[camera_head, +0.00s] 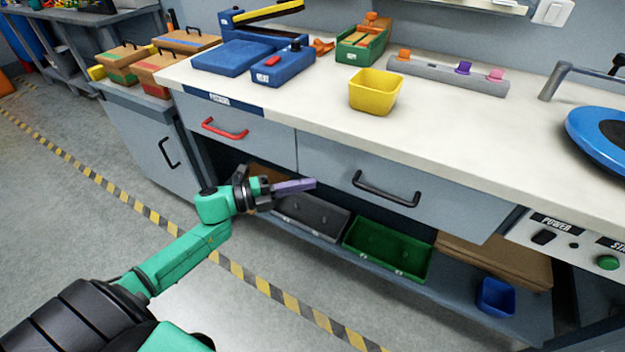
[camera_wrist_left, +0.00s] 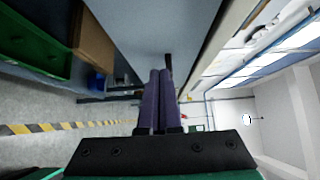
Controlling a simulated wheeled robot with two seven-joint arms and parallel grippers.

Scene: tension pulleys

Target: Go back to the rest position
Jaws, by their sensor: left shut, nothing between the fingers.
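My left gripper (camera_head: 296,186) reaches in on a green arm from the lower left. Its purple fingers are together with nothing between them, in front of the bench's drawers and below the worktop. In the left wrist view the shut fingers (camera_wrist_left: 159,100) point ahead along the grey bench front (camera_wrist_left: 150,40). My right gripper is not in view.
A grey drawer with a black handle (camera_head: 386,190) and one with a red handle (camera_head: 225,130) are closed. A green tray (camera_head: 388,248) and blue bin (camera_head: 496,297) sit on the lower shelf. A yellow bin (camera_head: 375,91) stands on the worktop. Floor at left is clear.

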